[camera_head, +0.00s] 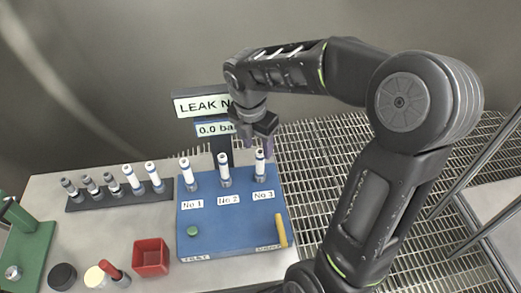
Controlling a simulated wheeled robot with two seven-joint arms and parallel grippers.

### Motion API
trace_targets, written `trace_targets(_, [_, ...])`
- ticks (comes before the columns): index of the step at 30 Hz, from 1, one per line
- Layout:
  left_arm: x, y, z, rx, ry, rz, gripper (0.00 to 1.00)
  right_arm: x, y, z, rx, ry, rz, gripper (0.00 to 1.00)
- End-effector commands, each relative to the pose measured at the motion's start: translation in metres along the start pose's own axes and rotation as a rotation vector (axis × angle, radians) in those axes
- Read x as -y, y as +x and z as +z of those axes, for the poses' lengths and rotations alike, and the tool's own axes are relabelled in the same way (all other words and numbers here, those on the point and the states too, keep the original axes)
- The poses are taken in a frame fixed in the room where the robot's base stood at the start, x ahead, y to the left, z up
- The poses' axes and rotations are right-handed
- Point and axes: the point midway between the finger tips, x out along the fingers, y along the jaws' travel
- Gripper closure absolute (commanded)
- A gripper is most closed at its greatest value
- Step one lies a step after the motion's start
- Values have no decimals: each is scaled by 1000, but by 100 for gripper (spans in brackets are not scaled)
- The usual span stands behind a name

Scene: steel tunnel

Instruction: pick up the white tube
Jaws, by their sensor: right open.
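White tubes stand upright on a blue test board (215,244): one at No 1 (186,170), one at No 2 (224,168) and one at No 3 (260,166). Two more white tubes (131,177) (152,174) stand in a dark rack (88,203) at the left, beside grey ones. Which one the task means cannot be told. My right gripper (258,148) points down, open, just above the No 3 tube. Whether its fingers flank the tube top is unclear. My left gripper is not in view.
A sign post reading LEAK (202,105) stands close behind the board and partly behind my right gripper. A red bin (151,257), a red-handled tool (113,274), round caps and a green fixture (30,245) occupy the left front. Metal grating lies right of the table.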

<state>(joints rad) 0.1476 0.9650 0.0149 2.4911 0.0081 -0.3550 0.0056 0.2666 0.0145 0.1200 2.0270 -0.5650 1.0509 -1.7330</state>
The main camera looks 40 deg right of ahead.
Motion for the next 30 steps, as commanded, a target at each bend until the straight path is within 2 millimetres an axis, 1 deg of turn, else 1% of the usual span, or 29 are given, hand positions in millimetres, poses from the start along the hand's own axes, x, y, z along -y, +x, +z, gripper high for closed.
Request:
trace_targets(13, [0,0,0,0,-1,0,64,0,1,0,-1,0,0,53])
trace_targets(21, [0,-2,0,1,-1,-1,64,1,24,0,-1,1,-3,53])
trace_targets(30, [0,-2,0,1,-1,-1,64,0,27,0,-1,0,0,53])
